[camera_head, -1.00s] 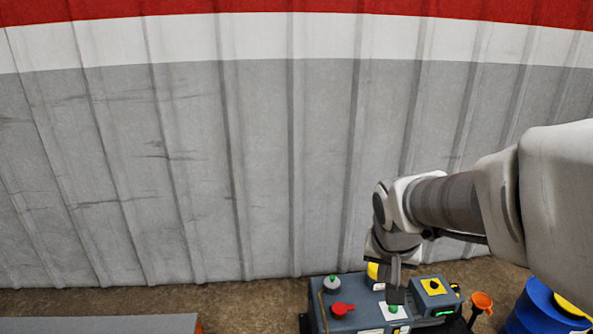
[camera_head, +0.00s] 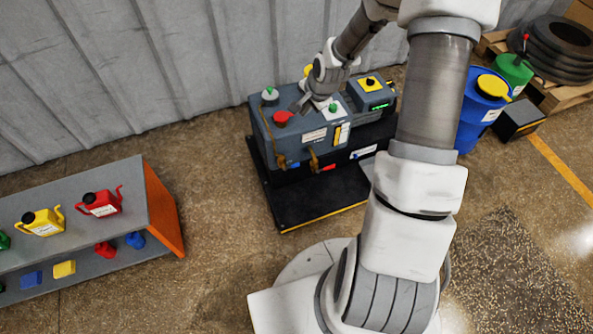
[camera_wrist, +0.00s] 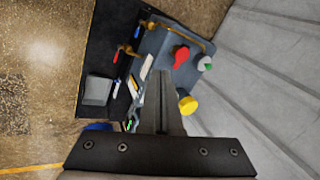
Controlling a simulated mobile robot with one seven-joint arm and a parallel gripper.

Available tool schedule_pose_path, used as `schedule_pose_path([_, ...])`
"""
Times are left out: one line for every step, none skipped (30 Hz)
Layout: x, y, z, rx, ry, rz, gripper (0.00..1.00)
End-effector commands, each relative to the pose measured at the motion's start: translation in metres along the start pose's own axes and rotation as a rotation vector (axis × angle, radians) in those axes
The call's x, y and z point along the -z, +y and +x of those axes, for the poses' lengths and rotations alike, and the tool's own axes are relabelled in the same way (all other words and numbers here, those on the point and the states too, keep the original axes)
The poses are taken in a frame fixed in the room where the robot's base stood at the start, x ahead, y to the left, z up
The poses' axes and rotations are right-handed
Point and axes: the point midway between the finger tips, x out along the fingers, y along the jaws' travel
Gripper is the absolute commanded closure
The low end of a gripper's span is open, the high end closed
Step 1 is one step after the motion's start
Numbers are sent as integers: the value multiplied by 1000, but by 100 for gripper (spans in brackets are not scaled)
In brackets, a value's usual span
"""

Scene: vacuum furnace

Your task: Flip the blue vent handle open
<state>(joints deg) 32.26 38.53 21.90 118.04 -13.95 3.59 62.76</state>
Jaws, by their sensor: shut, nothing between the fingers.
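The grey-blue furnace unit (camera_head: 262,132) stands against the corrugated wall, and it also shows in the wrist view (camera_wrist: 165,40). A small blue handle-like part (camera_head: 294,165) shows low on its front face, left of a red one (camera_head: 328,168). The wrist view also shows a small blue part (camera_wrist: 117,84) near a red one (camera_wrist: 116,57); I cannot tell which blue part is the vent handle. My gripper (camera_head: 306,106) is over the unit's top, behind the front parts. In the wrist view my gripper (camera_wrist: 160,74) is shut and empty.
A black base (camera_head: 290,205) extends in front. A shelf with jugs (camera_head: 150,200) stands left, a blue drum (camera_head: 473,125) right. Floor between shelf and unit is clear.

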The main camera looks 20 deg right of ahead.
Motion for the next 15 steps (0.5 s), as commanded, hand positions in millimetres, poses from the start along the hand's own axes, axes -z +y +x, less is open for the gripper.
schedule_pose_path([1,9,23,10,-14,55,100])
schedule_pose_path([1,12,33,20,-21,87,100])
schedule_pose_path([1,16,46,31,-30,130,100])
schedule_pose_path([2,18,56,41,-36,163,100])
schedule_pose_path([2,21,65,50,-42,198,100])
schedule_pose_path([2,25,78,63,-51,244,100])
schedule_pose_path([2,28,87,73,-58,277,100])
schedule_pose_path([2,31,97,82,-64,313,100])
schedule_pose_path([3,36,109,95,-72,361,100])
schedule_pose_path([2,39,118,104,-79,396,100])
schedule_pose_path([2,42,127,114,-86,434,100])
schedule_pose_path([2,46,139,127,-94,483,100])
schedule_pose_path([2,50,148,136,-100,519,100])
schedule_pose_path([2,53,157,147,-106,557,100])
schedule_pose_path([1,57,168,160,-115,607,100])
